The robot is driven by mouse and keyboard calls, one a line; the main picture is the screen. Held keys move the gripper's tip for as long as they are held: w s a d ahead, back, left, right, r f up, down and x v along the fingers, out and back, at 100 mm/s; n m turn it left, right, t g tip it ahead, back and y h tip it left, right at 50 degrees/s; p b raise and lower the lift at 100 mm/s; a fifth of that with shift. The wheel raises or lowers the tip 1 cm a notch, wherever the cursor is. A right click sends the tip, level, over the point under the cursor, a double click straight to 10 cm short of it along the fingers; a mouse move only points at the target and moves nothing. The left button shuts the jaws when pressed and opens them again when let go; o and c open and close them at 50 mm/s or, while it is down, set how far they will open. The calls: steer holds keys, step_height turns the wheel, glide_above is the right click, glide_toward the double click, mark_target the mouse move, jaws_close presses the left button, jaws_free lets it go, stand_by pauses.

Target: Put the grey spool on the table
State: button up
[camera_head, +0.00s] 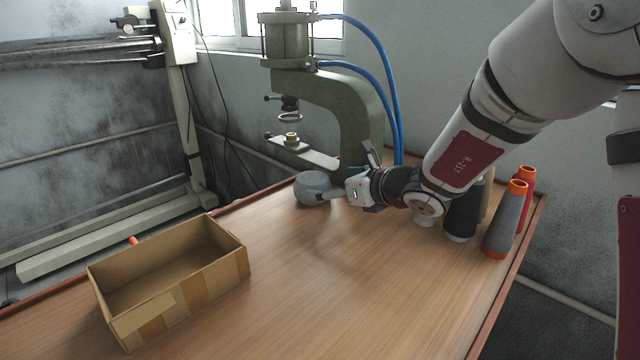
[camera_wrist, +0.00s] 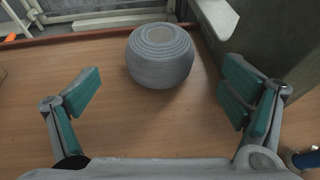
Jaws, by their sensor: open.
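A round grey spool (camera_head: 312,187) stands upright on the wooden table (camera_head: 300,270), in front of the green press. It also shows in the wrist view (camera_wrist: 160,54), just beyond and between the fingertips. My gripper (camera_head: 340,190) is low over the table, to the right of the spool and pointing at it. In the wrist view my gripper (camera_wrist: 160,88) is open, with teal finger pads apart and nothing between them. Its far finger is partly hidden in the head view.
A green press (camera_head: 345,95) with blue hoses stands behind the spool. An open cardboard box (camera_head: 200,285) sits at the left front. Several cone spools, including a grey one with an orange top (camera_head: 503,225), stand at the right edge. The table's middle is clear.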

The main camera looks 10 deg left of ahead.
steer(key=shift+v, duration=2.15)
steer(key=s+r+n+g, duration=0.35)
steer(key=s+n, duration=0.45)
steer(key=s, duration=0.3)
steer(key=s+r+n+g, duration=0.35)
steer(key=s+n, duration=0.35)
steer(key=s, duration=0.3)
steer(key=s+d+f+n+h, duration=0.2)
steer(key=s+d+n+h, duration=0.2)
steer(key=s+d, duration=0.5)
steer(key=s+d+f+n+g+h, duration=0.1)
steer(key=s+d+f+n+h, duration=0.2)
steer(key=s+d+n+h, duration=0.2)
steer(key=s+d+n, duration=0.3)
steer(key=s+d, duration=0.2)
steer(key=s, duration=0.1)
steer(key=shift+d+h, duration=0.25)
steer(key=shift+h, duration=0.05)
steer(key=shift+s+f, duration=0.1)
